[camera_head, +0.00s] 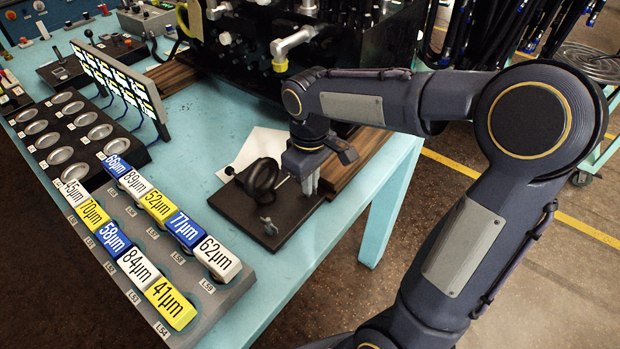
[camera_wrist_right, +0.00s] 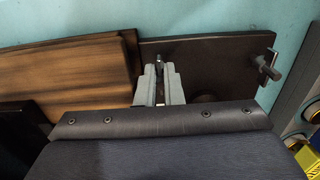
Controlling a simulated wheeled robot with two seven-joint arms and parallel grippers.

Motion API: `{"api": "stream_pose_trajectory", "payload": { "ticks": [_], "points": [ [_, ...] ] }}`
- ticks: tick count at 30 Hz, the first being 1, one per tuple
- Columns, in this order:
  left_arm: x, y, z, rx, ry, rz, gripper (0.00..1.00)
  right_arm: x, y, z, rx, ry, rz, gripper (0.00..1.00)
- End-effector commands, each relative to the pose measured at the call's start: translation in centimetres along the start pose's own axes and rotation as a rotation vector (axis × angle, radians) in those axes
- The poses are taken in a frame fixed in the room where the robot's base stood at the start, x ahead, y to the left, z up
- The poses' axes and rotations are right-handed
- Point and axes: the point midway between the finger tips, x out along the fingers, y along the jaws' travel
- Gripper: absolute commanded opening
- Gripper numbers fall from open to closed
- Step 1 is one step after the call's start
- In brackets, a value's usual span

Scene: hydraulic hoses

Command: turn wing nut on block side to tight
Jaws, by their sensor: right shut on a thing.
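A dark base plate (camera_head: 292,232) lies on the blue table near its front edge, and it also shows in the wrist view (camera_wrist_right: 215,55). My right gripper (camera_head: 307,190) points down at the plate's right side, beside the wood. In the wrist view its grey fingers (camera_wrist_right: 161,80) are closed around a small wing nut (camera_wrist_right: 160,67), mostly hidden between them. Another grey wing nut (camera_head: 268,226) stands free at the plate's near edge; it also shows at the right in the wrist view (camera_wrist_right: 268,68). A black rounded part (camera_head: 262,178) sits on the plate, left of the gripper. My left gripper is out of view.
Wooden boards (camera_head: 362,160) lie close beside the plate. A large dark hydraulic block (camera_head: 330,50) with fittings stands behind. A grey rack (camera_head: 218,300) of labelled blocks is at the left front. A white sheet (camera_head: 262,143) lies behind the plate.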

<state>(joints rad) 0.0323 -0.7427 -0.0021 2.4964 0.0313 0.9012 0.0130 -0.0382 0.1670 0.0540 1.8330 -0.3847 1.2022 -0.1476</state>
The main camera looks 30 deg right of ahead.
Motion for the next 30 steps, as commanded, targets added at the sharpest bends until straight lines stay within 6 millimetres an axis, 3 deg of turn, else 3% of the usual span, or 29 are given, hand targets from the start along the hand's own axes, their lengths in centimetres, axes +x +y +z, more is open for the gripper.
{"api": "stream_pose_trajectory", "payload": {
  "ticks": [14, 15, 19, 30],
  "points": [
    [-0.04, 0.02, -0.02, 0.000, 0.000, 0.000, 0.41, -0.12, 0.05, -0.07, 0.016, 0.004, 0.001, 0.00],
    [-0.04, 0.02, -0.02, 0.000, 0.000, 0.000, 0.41, -0.12, 0.05, -0.07, 0.016, 0.004, 0.001, 0.11],
    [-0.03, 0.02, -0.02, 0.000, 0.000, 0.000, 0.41, -0.09, 0.04, -0.06, 0.015, 0.003, 0.001, 0.28],
    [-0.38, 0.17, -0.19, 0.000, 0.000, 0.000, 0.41, -0.48, 0.06, -0.04, 0.014, 0.001, 0.001, 0.29]
  ]
}}
